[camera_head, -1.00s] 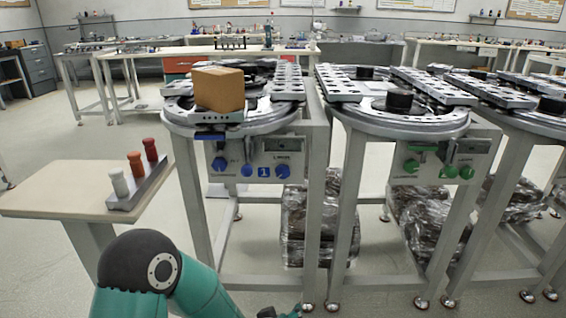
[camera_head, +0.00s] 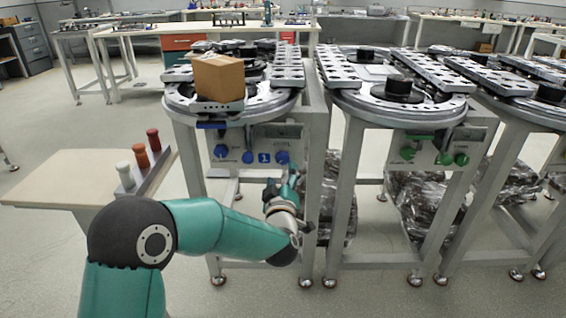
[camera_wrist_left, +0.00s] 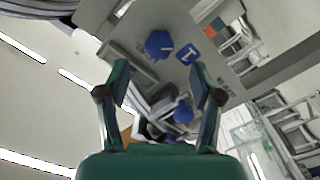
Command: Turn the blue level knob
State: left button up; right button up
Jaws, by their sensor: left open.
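The control panel (camera_head: 233,163) of the nearest ring track carries blue knobs. The rightmost one (camera_head: 282,157), under a small label, looks like the blue level knob. A blue square marked 1 (camera_head: 263,157) sits just left of it. My left gripper (camera_head: 288,184) is below and in front of this knob, apart from it. In the left wrist view, my left gripper (camera_wrist_left: 160,72) is open with nothing between its fingers. One blue knob (camera_wrist_left: 159,44) shows just beyond the fingertips; another blue shape (camera_wrist_left: 183,112) shows between the fingers. My right gripper is not in view.
A cardboard box (camera_head: 219,78) sits on the track above the panel. A side table (camera_head: 70,178) at left holds white, orange and red handles. A second track with green knobs (camera_head: 461,159) stands at right. Wrapped bundles (camera_head: 340,200) lie under the frames.

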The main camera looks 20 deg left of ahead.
aim_at(283, 161)
pick_arm(q)
jog(key=x, duration=0.7)
jog(key=shift+w+a+f, duration=0.1)
jog(key=shift+w, duration=0.05)
jog(key=c, duration=1.2)
jog(key=shift+o, duration=0.2)
jog(key=shift+m, duration=1.3)
jog(key=o, duration=1.2)
jog(key=shift+c, duration=0.2)
